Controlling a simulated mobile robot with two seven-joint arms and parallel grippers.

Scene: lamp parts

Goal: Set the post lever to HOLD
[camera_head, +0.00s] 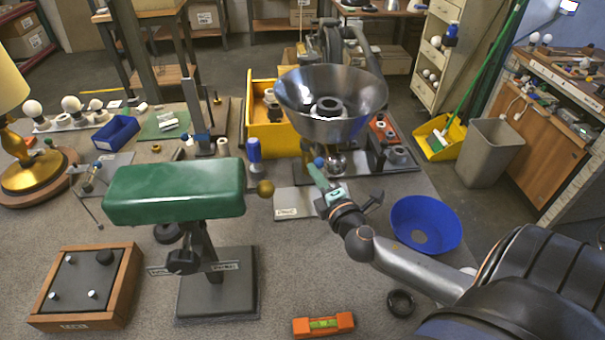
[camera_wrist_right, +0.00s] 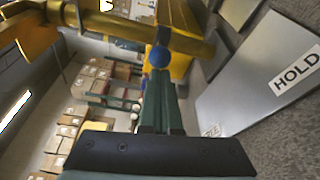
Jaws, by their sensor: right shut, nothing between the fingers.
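My right gripper (camera_head: 320,170) is shut and empty. Its narrow green fingers (camera_wrist_right: 161,95) point at a blue ball knob (camera_wrist_right: 160,57), which also shows in the head view (camera_head: 318,162). The knob is right at the fingertips; I cannot tell whether they touch. A shiny post (camera_wrist_right: 185,44), gold-toned in the wrist view, stands just past the knob. The lever's arm is not clearly visible. A grey plate (camera_head: 307,201) lies below, with a label (camera_wrist_right: 296,72) reading HOLD in the wrist view. My left gripper is not in view.
A chrome bowl-shaped shade (camera_head: 300,100) stands just behind my right gripper. A blue bowl (camera_head: 425,215) lies right of my gripper. An orange level (camera_head: 323,325) lies in front.

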